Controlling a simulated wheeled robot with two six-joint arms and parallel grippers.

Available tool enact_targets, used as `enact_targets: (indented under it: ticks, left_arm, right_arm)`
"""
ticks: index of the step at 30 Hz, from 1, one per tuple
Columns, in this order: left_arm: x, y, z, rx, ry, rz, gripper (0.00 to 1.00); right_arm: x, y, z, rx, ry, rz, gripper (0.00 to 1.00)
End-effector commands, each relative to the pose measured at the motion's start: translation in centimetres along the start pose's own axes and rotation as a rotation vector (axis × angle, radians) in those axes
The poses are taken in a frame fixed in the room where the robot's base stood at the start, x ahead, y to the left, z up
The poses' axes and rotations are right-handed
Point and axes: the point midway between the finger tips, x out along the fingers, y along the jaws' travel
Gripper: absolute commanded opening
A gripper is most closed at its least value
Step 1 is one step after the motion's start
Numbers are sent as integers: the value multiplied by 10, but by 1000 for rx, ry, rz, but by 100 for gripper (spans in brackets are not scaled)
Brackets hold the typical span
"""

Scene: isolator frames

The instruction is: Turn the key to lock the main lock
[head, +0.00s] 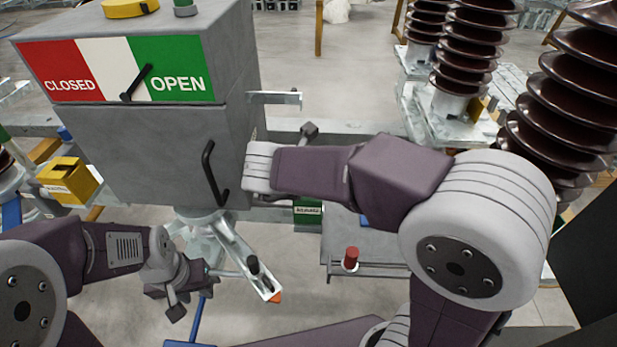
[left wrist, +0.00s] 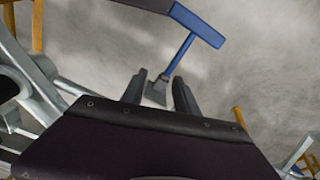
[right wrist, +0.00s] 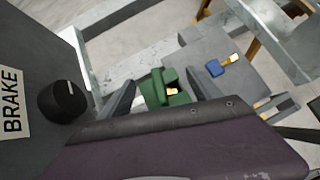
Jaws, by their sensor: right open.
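A blue piece with a brass shaft (right wrist: 214,68), like a key, sits beyond on a grey plate. In the head view a green labelled block (head: 307,212) shows below my right arm, and the right fingertips are hidden.
A grey cabinet (head: 150,150) with a CLOSED/OPEN plate (head: 120,70) and black handle stands left of centre. A yellow labelled block (head: 68,182) is left of it. A black knob (right wrist: 62,101) beside a BRAKE label is close to my right gripper. Ribbed brown insulators (head: 565,110) stand right.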

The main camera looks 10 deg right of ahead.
Motion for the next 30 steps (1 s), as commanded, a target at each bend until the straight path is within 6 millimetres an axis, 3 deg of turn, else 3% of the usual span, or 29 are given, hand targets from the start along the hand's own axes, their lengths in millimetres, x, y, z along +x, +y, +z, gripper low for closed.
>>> enact_targets:
  ticks: [9,15,20,30]
  left_arm:
    - [-71,1,-8,0,0,0,36]
    - [-107,2,-11,0,0,0,36]
    - [-117,2,-12,0,0,0,36]
    - [-115,2,-12,0,0,0,36]
  right_arm:
    - [-57,0,9,-6,1,1,73]
    - [-83,0,6,-4,1,0,73]
    - [-91,0,2,-2,0,0,73]
    - [-90,0,0,0,0,0,73]
